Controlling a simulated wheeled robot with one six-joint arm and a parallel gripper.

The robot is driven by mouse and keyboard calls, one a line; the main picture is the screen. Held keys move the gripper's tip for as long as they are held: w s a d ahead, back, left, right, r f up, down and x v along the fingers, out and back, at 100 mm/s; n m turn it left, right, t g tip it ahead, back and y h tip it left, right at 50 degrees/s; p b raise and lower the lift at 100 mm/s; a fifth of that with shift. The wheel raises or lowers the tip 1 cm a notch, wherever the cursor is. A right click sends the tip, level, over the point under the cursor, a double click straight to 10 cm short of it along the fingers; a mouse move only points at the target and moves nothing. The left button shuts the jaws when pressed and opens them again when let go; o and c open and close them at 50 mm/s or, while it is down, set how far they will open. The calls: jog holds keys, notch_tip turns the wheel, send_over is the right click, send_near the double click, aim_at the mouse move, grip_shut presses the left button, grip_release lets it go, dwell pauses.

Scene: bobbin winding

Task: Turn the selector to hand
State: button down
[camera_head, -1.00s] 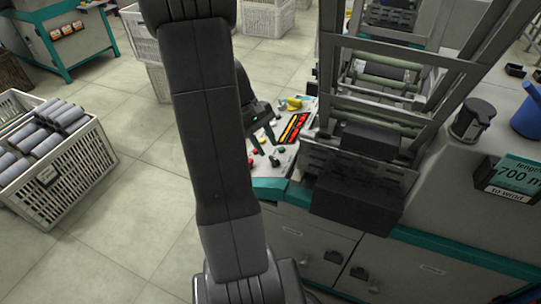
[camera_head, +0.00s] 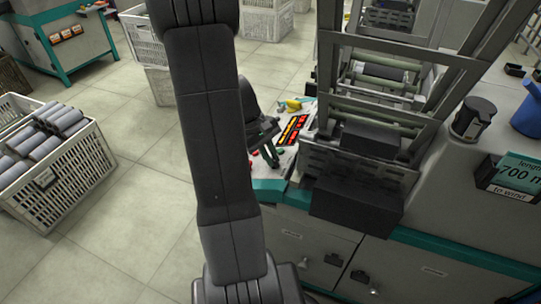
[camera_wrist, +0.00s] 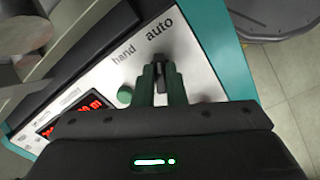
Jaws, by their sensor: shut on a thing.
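The dark selector (camera_wrist: 159,68) is on the pale control panel (camera_wrist: 201,72), seen in the wrist view between my green fingertips. The printed words "hand" (camera_wrist: 123,53) and "auto" (camera_wrist: 159,29) stand above it; its visible tip is nearer "auto". My gripper (camera_wrist: 161,88) is shut on the selector, and the fingers hide much of it. In the head view my gripper (camera_head: 268,154) is down at the front of the panel, where the selector cannot be made out.
A green round button (camera_wrist: 124,95) and a red display (camera_wrist: 73,115) are beside the fingers. A machine frame (camera_head: 375,100) rises right of the panel. A crate of spools (camera_head: 62,170) stands on the floor at left, with open floor between.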

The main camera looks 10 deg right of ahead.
jog(key=shift+r+n+p, duration=0.1)
jog(key=shift+n+p, duration=0.2)
jog(key=shift+p, duration=0.05)
jog(key=shift+r+n+p, duration=0.1)
jog(key=shift+n+p, duration=0.4)
jog(key=shift+p, duration=0.1)
jog(key=n+p, duration=0.3)
jog(key=shift+d+n, duration=0.1)
jog(key=shift+n, duration=0.2)
jog(key=n+p, duration=0.3)
jog(key=n, duration=0.1)
jog(key=shift+w+p, duration=0.15)
jog(key=shift+p, duration=0.15)
jog(key=shift+n+p, duration=0.9)
jog(key=shift+n, duration=0.5)
jog(key=shift+f, duration=0.2)
jog(key=c, duration=1.5)
grip_release()
jog(key=shift+w, duration=0.1)
